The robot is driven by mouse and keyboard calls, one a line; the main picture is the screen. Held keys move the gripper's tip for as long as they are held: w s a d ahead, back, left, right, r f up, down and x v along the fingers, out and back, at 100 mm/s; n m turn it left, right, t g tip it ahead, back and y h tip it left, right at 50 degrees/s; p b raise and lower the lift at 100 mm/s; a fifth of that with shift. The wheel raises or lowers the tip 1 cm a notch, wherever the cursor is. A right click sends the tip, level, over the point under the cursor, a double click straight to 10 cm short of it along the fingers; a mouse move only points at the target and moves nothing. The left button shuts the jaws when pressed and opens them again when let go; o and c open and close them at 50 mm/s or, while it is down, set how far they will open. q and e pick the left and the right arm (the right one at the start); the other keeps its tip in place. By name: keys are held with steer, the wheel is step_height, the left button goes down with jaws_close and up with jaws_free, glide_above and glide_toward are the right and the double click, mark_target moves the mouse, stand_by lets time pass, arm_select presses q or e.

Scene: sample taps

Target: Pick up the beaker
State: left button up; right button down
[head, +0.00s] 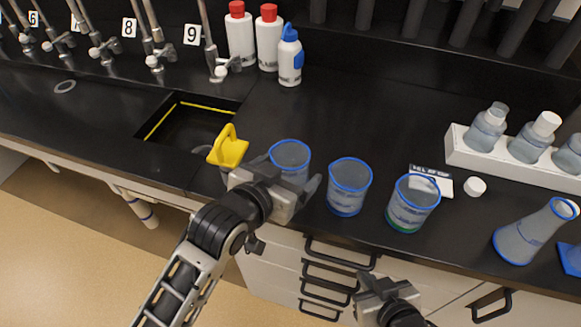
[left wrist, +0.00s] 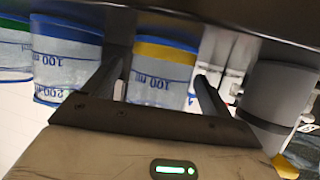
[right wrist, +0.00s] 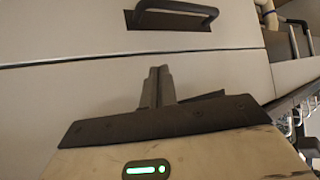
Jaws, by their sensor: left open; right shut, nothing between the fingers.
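Three clear beakers with blue rims stand in a row on the black counter: a left one (head: 290,153), a middle one (head: 349,188) and a right one with a green base (head: 411,205). My left gripper (head: 288,180) is open at the left beaker. In the left wrist view, a beaker with a yellow band (left wrist: 163,72) stands between the open fingers (left wrist: 158,75), and a second beaker (left wrist: 66,60) is just left of them. Contact cannot be told. My right gripper (head: 376,284) is shut and empty in front of the drawers; it also shows in the right wrist view (right wrist: 159,85).
A yellow handled object (head: 229,148) lies left of the beakers by the sink (head: 190,122). Bottles (head: 268,40) stand behind. A flask (head: 535,232), a white cap (head: 475,187) and a white bottle rack (head: 510,162) are to the right.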

arm_select(q)
steer(key=shift+x, duration=0.95)
steer(key=c, duration=1)
